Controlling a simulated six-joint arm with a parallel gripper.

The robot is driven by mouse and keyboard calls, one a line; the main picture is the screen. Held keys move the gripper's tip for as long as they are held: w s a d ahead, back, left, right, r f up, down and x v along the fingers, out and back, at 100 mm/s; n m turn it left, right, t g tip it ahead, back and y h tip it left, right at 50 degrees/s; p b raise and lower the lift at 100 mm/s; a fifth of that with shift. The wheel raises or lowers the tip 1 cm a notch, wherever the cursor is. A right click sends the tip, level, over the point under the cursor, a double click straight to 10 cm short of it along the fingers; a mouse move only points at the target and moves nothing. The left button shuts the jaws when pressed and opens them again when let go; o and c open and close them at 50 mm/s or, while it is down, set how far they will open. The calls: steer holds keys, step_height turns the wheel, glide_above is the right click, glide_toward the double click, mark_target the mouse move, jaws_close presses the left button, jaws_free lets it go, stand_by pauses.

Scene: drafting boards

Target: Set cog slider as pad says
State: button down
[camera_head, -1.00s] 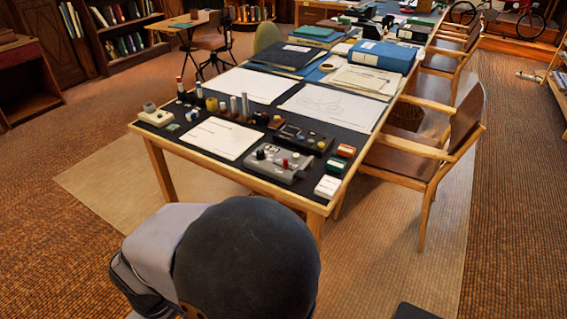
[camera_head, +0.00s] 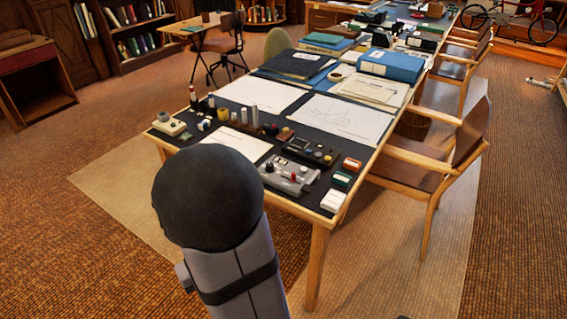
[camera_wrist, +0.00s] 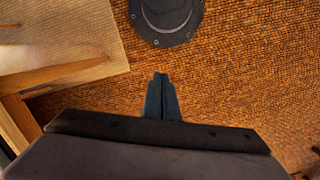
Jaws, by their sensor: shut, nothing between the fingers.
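A grey control box (camera_head: 290,174) with small knobs, one of them red, lies near the table's front right. A dark device (camera_head: 310,152) with a small screen lies just behind it. A cream device (camera_head: 169,124) with a round knob is at the table's left edge. I cannot tell which of these has the cog slider, and no pad's writing is readable. My gripper (camera_wrist: 161,76) shows in the wrist view, shut and empty, over the carpet away from the devices. It is not visible in the head view, where my arm covers part of the table's front.
The long table (camera_head: 318,228) holds several papers, folders and a blue box file (camera_head: 391,65). Small red, green and white boxes (camera_head: 333,201) line its right front edge. A wooden chair (camera_head: 440,160) stands close to the right side.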

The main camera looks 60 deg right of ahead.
mark_target(293, 177)
steer(key=w+d+r+m+h, duration=0.2)
steer(key=w+d+r, duration=0.1)
steer(key=d, duration=0.6)
steer(key=w+d+r+m+h+p, duration=0.1)
steer(key=w+d+r+m+h, duration=0.1)
steer(key=d+r, duration=0.4)
steer(key=w+d+r+m+h, duration=0.2)
steer(key=w+d+r, duration=0.3)
steer(key=d, duration=0.9)
steer(key=shift+w+d+t+h+p, duration=0.2)
steer(key=shift+w+t+h+p, duration=0.25)
steer(key=shift+h, duration=0.45)
steer(key=p+x, duration=0.1)
steer(key=x, duration=0.8)
steer(key=shift+d+f, duration=0.2)
steer(key=shift+f, duration=0.05)
steer(key=shift+s+d+p, duration=0.7)
steer(key=shift+s+d, duration=0.4)
steer(key=shift+s+d+f, duration=0.15)
steer(key=shift+s+d, duration=0.2)
steer(key=shift+d, duration=0.05)
